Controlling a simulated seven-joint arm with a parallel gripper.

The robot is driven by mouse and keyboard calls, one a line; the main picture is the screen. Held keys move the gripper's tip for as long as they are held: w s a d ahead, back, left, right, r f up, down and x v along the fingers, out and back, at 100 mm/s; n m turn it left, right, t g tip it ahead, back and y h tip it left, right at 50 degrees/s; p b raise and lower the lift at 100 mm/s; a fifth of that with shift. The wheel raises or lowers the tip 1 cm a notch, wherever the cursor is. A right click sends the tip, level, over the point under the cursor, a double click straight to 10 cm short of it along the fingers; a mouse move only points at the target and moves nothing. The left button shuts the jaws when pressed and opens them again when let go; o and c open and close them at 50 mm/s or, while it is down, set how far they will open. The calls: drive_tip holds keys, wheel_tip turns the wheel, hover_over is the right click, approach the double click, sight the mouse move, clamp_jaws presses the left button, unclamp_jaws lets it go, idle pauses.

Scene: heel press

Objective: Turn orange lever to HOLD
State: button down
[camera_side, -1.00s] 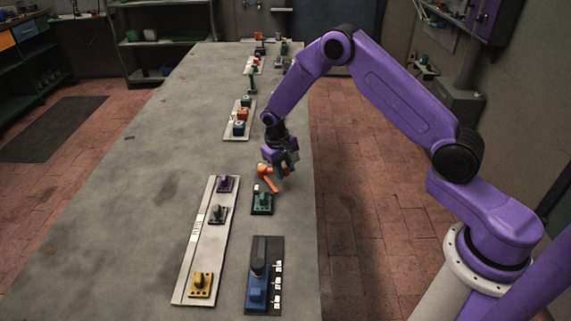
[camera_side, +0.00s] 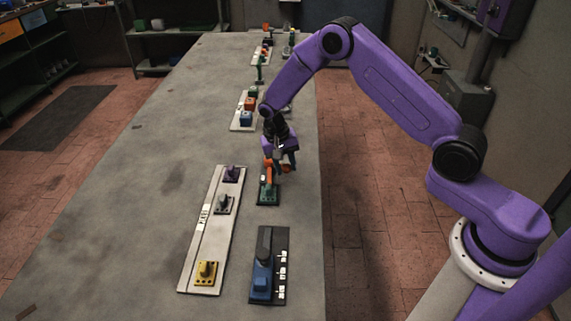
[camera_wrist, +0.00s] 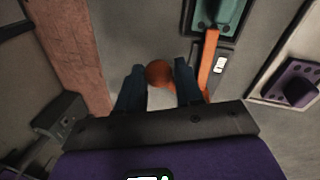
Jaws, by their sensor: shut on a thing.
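The orange lever (camera_side: 268,171) rises from a small green base (camera_side: 268,195) near the right edge of the table. My gripper (camera_side: 280,165) is at the lever's upper end. In the wrist view the lever's orange arm (camera_wrist: 208,62) runs down from the green base (camera_wrist: 217,14), and its round orange knob (camera_wrist: 158,73) sits between the two dark fingers, which are shut on it. A small white label (camera_wrist: 219,65) lies beside the arm, but its lettering is too small to read, so I cannot tell which mark is HOLD.
A pale panel (camera_side: 195,262) with purple, grey and yellow fixtures lies to the left. A dark plate with a blue lever unit (camera_side: 262,280) is in front. More fixtures (camera_side: 248,104) stand behind. The table's left side is clear; its right edge is close.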

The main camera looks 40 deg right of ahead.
drive_tip(key=shift+w+d+r, duration=0.1)
drive_tip(key=shift+w+d, duration=0.05)
drive_tip(key=shift+w, duration=0.05)
drive_tip(key=c, duration=0.8)
unclamp_jaws()
drive_tip(key=shift+o, duration=0.2)
drive_tip(key=shift+s, duration=0.1)
drive_tip(key=w+a+r, duration=0.1)
drive_tip(key=a+r, duration=0.2)
drive_tip(key=r, duration=1.4)
drive_tip(key=shift+w, duration=0.3)
